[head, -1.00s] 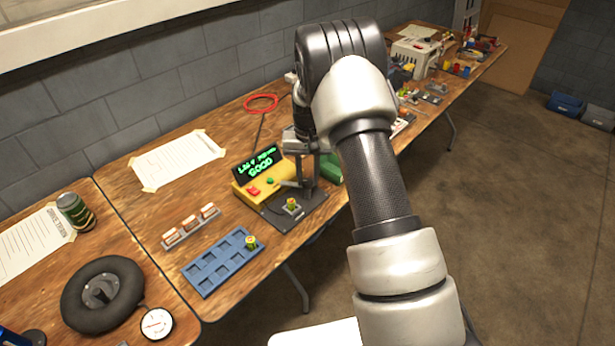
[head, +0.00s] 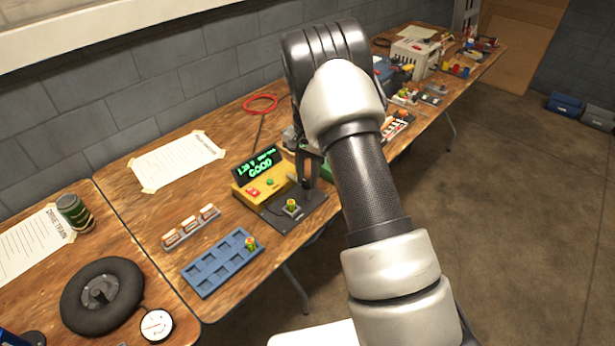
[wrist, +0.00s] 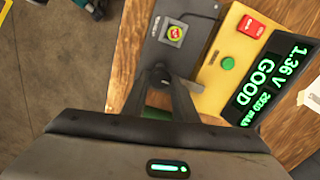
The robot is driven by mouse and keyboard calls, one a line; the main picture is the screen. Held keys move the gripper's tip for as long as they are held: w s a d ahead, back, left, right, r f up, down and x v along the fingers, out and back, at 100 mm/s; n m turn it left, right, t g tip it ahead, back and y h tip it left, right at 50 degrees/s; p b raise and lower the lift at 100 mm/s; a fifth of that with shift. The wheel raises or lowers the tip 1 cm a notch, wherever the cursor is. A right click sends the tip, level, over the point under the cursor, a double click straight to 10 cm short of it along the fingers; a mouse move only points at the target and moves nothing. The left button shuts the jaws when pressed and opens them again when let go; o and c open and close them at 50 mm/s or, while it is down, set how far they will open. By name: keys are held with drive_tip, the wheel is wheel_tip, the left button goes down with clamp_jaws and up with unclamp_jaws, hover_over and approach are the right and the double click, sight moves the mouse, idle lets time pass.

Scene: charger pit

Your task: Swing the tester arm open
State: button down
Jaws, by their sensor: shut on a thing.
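The tester is a yellow box (head: 262,185) with a dark screen (head: 259,163) reading GOOD in green. It has a red switch and a green button, and a dark base plate (head: 309,213) beside it. A small yellow-green cell (head: 291,206) stands in a holder on the plate; it also shows in the wrist view (wrist: 174,33). My gripper (head: 309,190) is over the plate, behind the cell. In the wrist view its fingers (wrist: 161,78) close on a dark, round-ended part, seemingly the tester arm's handle, apart from the cell. The rest of the tester arm is mostly hidden by my fingers.
A blue tray (head: 215,265) with one cell and a rack of orange-white pieces (head: 190,228) lie in front left. A taped paper sheet (head: 178,160) and a red cable coil (head: 261,104) lie behind. A green object is partly hidden behind my gripper.

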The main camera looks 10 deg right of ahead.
sight(308, 181)
idle(0.3)
drive_tip(key=c, duration=1.4)
unclamp_jaws()
drive_tip(key=shift+r, duration=0.15)
wheel_tip(308, 181, up, 17)
drive_tip(key=p, duration=0.1)
drive_tip(key=shift+r+p, duration=0.15)
drive_tip(key=shift+p, duration=0.15)
